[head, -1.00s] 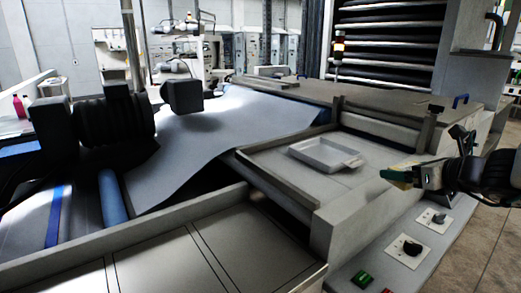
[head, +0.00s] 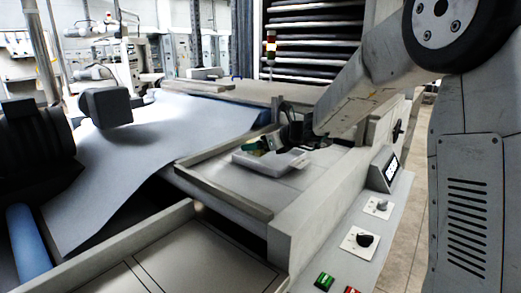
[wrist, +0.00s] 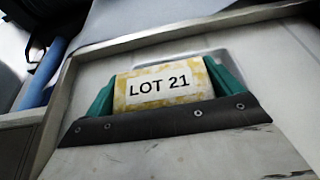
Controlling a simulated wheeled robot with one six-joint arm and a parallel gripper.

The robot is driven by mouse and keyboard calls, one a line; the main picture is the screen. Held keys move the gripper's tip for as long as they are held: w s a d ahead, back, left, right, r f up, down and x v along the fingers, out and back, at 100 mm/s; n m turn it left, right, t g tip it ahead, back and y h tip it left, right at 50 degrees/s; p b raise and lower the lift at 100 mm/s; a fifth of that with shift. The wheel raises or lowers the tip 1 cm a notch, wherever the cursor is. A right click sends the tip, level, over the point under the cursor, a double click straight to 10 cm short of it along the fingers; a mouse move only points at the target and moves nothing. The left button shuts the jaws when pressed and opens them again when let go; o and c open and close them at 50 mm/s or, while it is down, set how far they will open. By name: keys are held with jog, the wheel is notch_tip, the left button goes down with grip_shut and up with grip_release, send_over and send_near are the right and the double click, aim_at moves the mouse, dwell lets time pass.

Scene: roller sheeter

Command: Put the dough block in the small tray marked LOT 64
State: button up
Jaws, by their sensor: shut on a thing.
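My gripper (wrist: 170,88) is shut on the dough block (wrist: 165,103), a yellow and white mottled block between its green fingers in the wrist view. The block's white label reads LOT 21. In the head view my gripper (head: 258,146) is over the small tray (head: 285,164), a shallow pale tray on the machine's flat bed. The block is mostly hidden there by the gripper. I cannot tell whether the block touches the tray. No LOT 64 mark is readable in either view.
A raised rail (head: 222,196) edges the bed on its near left side. A pale sheet (head: 160,140) slopes down at the left. A control panel with a black knob (head: 364,240) and green and red buttons lies at the front right. My arm covers the right side.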

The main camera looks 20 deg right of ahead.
jog(key=w, duration=0.3)
jog(key=shift+w+d+f, duration=0.15)
jog(key=shift+w+d, duration=0.1)
jog(key=shift+d, duration=0.05)
jog(key=shift+f, duration=1.75)
jog(key=shift+f, duration=0.1)
jog(key=o, duration=0.9)
jog(key=shift+c, duration=0.2)
